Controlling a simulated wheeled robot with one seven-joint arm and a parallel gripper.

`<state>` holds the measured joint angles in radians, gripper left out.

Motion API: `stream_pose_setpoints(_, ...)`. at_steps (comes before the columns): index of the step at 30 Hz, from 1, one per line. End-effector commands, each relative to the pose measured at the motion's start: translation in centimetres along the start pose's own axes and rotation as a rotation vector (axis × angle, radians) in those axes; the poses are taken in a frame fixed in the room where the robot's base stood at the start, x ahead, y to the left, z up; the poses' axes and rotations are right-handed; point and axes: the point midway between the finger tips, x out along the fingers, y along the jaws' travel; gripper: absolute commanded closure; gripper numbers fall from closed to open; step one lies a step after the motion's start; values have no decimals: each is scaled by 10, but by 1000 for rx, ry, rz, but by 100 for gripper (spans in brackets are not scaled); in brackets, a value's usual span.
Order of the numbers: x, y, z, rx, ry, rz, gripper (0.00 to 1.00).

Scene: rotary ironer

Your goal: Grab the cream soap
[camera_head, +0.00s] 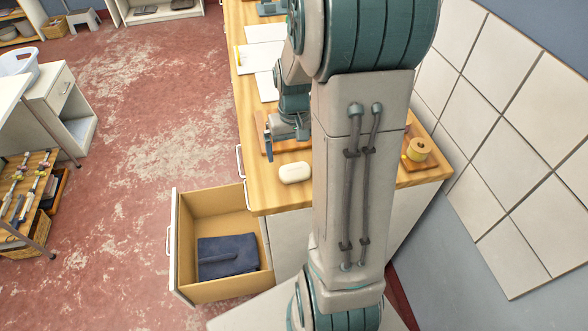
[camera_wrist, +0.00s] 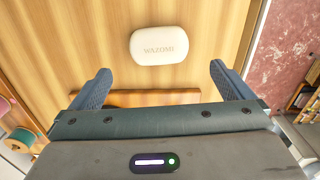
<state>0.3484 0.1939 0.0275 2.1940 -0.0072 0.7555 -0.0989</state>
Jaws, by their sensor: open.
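The cream soap (camera_head: 295,172) is a pale rounded bar lying on the wooden counter near its front end. In the wrist view the soap (camera_wrist: 159,45) lies flat, with lettering on its top. My gripper (camera_wrist: 157,82) is open and empty, its two blue fingers spread wide. The soap is ahead of the fingertips and apart from them, roughly centred across the gap. In the head view my gripper (camera_head: 268,142) is over the counter beside the soap, on its far side. My arm hides part of the counter.
An open drawer (camera_head: 182,245) with a dark folded cloth (camera_head: 228,256) juts out below the counter (camera_head: 262,200). A wooden board (camera_wrist: 130,98) lies near the gripper. A yellow spool (camera_head: 419,149) stands at the right, by the tiled wall. White sheets (camera_head: 265,33) lie farther back.

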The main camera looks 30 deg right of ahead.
Motion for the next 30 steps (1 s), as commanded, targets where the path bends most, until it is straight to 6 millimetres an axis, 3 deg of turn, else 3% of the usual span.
stream_pose_setpoints(3,17,0,0,1,-3,0,0)
stream_pose_setpoints(11,32,0,1,1,-1,0,0)
stream_pose_setpoints(21,72,1,3,-1,-1,1,0)
stream_pose_setpoints(30,78,1,3,-1,2,1,0)
